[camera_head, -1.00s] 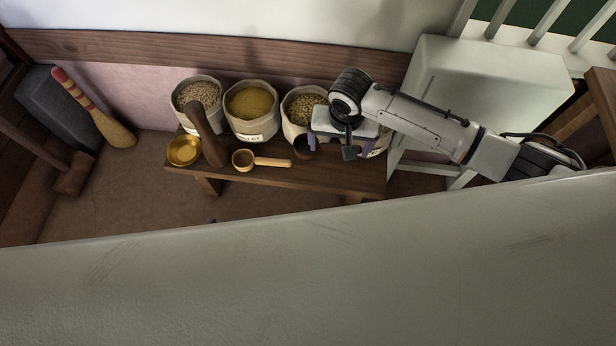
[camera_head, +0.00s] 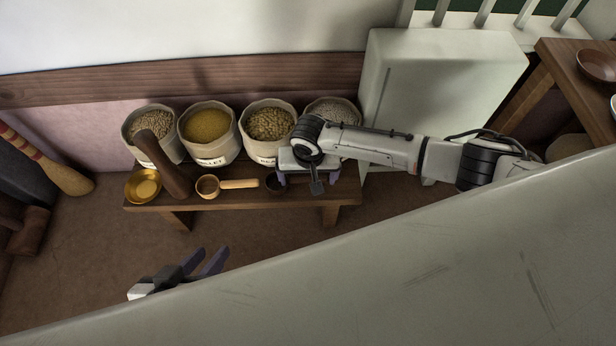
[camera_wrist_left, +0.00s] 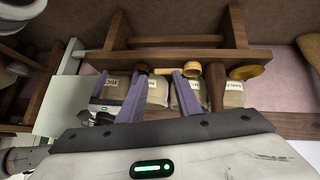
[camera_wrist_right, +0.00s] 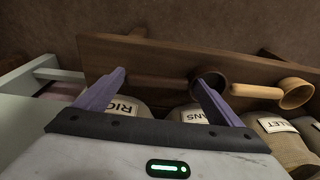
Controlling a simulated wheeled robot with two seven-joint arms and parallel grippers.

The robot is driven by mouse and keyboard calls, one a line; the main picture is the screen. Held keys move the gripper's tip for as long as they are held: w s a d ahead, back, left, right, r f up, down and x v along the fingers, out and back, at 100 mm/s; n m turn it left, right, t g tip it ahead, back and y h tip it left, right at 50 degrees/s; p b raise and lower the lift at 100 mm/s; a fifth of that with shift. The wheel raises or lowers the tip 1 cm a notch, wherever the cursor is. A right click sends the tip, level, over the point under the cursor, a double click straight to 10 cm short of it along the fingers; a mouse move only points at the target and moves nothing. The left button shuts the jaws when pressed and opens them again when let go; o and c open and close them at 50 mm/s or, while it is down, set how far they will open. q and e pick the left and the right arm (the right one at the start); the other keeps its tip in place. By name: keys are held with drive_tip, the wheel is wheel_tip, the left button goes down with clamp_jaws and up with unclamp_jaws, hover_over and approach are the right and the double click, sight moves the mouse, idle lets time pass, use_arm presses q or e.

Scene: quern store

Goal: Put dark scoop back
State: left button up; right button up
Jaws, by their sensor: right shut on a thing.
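The dark scoop (camera_wrist_right: 209,80) shows in the right wrist view between my right gripper's fingers (camera_wrist_right: 158,92), its handle pointing left against the bench plank. My right gripper is shut on it. In the head view that gripper (camera_head: 307,178) is at the bench's right part, before the beans and rice sacks; the scoop's dark bowl (camera_head: 271,183) peeks out at its left and the handle is hidden. Whether the scoop touches the bench I cannot tell. My left gripper (camera_head: 207,260) is open and empty, in front of the bench; its spread fingers show in the left wrist view (camera_wrist_left: 150,98).
On the low bench (camera_head: 240,198) are a light wooden scoop (camera_head: 208,186), a brass bowl (camera_head: 143,186) and a dark pestle (camera_head: 162,165). Sacks of beans (camera_head: 268,148), millet (camera_head: 208,150) and others stand behind. A pale cabinet (camera_head: 430,90) is at right. Floor in front is clear.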

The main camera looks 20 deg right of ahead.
drive_tip(key=shift+f, duration=0.2)
drive_tip(key=o, duration=0.9)
drive_tip(key=shift+r, duration=0.2)
use_arm(q)
drive_tip(key=shift+n+t+y, duration=0.5)
drive_tip(key=shift+n+t, duration=0.1)
drive_tip(key=shift+t, duration=0.3)
drive_tip(key=a+r+p, duration=0.1)
drive_tip(key=s+a+r+p, duration=0.1)
drive_tip(key=p, duration=0.1)
drive_tip(key=a+r+p, duration=0.1)
drive_tip(key=p, duration=0.1)
drive_tip(key=shift+s+r, duration=0.25)
drive_tip(key=shift+r, duration=0.05)
use_arm(e)
drive_tip(key=r, duration=0.4)
drive_tip(key=s+r, duration=0.1)
drive_tip(key=r, duration=0.3)
drive_tip(key=s+r, duration=0.1)
drive_tip(key=r, duration=0.3)
drive_tip(key=shift+a, duration=0.2)
